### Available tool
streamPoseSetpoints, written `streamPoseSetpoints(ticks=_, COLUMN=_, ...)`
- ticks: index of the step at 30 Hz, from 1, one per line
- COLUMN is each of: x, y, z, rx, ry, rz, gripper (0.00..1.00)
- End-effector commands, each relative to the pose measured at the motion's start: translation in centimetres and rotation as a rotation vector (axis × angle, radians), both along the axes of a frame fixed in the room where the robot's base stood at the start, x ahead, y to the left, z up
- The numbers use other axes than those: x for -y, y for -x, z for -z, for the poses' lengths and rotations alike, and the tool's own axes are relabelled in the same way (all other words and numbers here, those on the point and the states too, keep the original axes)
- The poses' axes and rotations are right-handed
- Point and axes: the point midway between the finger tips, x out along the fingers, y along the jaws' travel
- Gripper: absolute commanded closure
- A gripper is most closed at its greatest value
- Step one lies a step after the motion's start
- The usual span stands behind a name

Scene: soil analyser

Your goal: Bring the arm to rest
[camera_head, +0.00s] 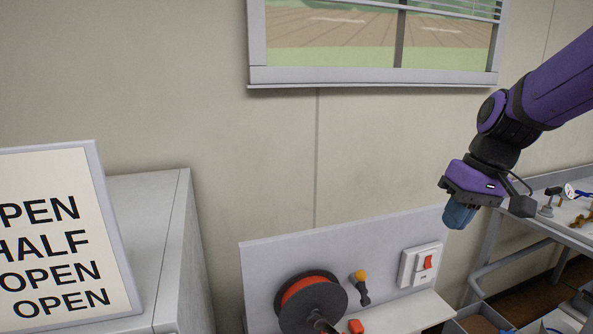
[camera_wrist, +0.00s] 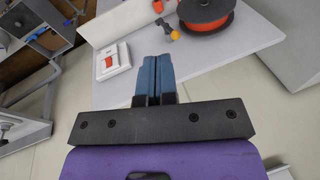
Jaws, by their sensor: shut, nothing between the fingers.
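My gripper (camera_head: 459,215) hangs from the purple arm at the right of the head view, pointing down, in the air above the right end of a white bench. In the wrist view my gripper (camera_wrist: 154,60) shows its two blue fingers pressed together. It is shut and empty, and touches nothing that I can see.
Below stand a white switch with a red rocker (camera_head: 428,262), an orange-and-black reel (camera_head: 311,300) and a yellow-topped lever (camera_head: 360,279). A grey cabinet (camera_head: 150,205) and a sign (camera_head: 60,240) are at left. A side table (camera_head: 560,231) with small tools is at right.

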Motion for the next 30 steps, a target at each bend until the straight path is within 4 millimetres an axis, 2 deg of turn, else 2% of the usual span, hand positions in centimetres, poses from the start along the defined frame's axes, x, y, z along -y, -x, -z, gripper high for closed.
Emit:
streamPoseSetpoints(ticks=3, x=0.0, y=2.8, z=-1.7, rx=0.055, ry=0.063, rz=0.028, gripper=1.0)
streamPoseSetpoints(ticks=9, x=0.5, y=7.3, z=-3.9, rx=0.149, ry=0.143, rz=0.088, gripper=1.0)
streamPoseSetpoints(ticks=18, x=1.9, y=13.4, z=-5.6, rx=0.301, ry=0.198, rz=0.18, gripper=1.0)
streamPoseSetpoints(ticks=24, x=2.6, y=15.4, z=-5.8, rx=0.356, ry=0.202, rz=0.217, gripper=1.0)
streamPoseSetpoints(ticks=30, x=2.7, y=15.8, z=-5.8, rx=0.367, ry=0.204, rz=0.226, gripper=1.0)
